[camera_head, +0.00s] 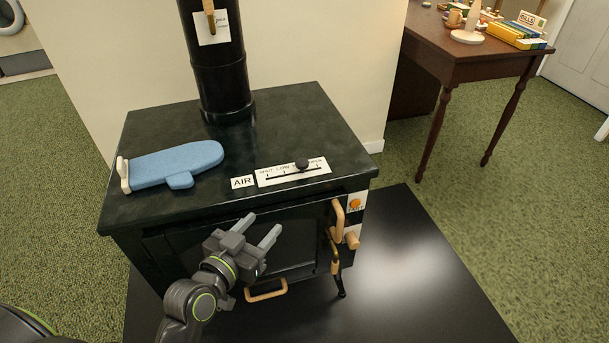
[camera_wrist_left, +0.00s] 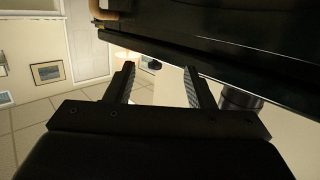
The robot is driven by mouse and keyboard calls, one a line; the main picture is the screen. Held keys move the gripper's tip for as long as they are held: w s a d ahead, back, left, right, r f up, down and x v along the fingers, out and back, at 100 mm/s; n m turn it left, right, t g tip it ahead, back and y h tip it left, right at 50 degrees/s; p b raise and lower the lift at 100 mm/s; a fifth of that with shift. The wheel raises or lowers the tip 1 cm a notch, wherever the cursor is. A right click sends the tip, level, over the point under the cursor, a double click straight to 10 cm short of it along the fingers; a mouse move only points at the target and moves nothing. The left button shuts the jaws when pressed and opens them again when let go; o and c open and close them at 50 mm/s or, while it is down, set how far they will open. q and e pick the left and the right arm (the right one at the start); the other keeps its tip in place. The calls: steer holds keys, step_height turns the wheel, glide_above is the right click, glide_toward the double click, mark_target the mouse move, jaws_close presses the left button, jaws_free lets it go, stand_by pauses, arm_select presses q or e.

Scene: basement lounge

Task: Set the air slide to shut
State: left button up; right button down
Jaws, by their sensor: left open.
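The air slide's black knob (camera_head: 302,163) sits toward the right, OPEN end of its slot in a white label plate (camera_head: 280,174) on the stove top. The plate reads SHUT at its left end. A small AIR label (camera_head: 242,182) is to its left. My left gripper (camera_head: 262,229) is open and empty, in front of the stove's front face, below and left of the knob. In the left wrist view the two fingers (camera_wrist_left: 160,85) stand apart with nothing between them, near the stove's dark edge (camera_wrist_left: 180,55). My right gripper is not in view.
The black flue pipe (camera_head: 218,75) rises behind. Wooden handles (camera_head: 338,220) stick out at the front right, and another handle (camera_head: 266,290) is low in front. A desk (camera_head: 470,65) stands back right.

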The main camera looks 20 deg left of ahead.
arm_select(q)
steer(key=t, duration=0.2)
glide_toward(299, 166)
steer(key=w, duration=0.3)
steer(key=w+d, duration=0.1)
steer(key=w, duration=0.3)
steer(key=w+d, duration=0.1)
steer(key=w, duration=0.3)
steer(key=shift+w+r, duration=0.1)
steer(key=shift+w, duration=0.05)
jaws_close()
